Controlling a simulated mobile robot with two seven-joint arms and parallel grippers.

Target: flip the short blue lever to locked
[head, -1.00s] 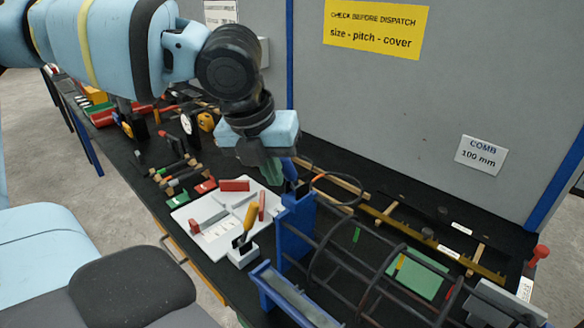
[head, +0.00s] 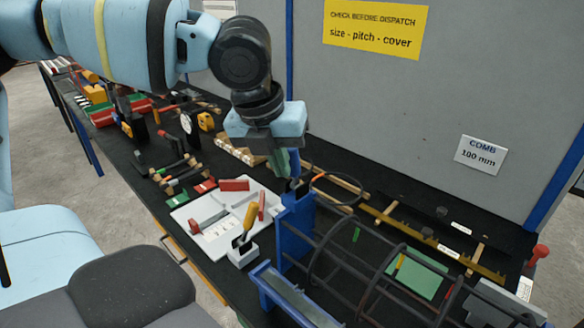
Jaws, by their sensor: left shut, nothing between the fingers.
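The short blue lever (head: 294,186) is a small upright piece at the top of the blue stand (head: 297,222), at the left end of the rebar cage (head: 352,262). My left gripper (head: 287,170) points down right at the top of the stand. Its fingers are shut and hold nothing. The fingertips are beside or touching the lever; I cannot tell which. They partly hide it, so its exact tilt is unclear. My right gripper does not show.
A white board (head: 220,218) with red blocks and a yellow-handled tool (head: 246,224) lies left of the stand. A green plate (head: 416,274) lies under the cage. A grey panel (head: 400,120) rises behind the table. Hand tools crowd the table's far left.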

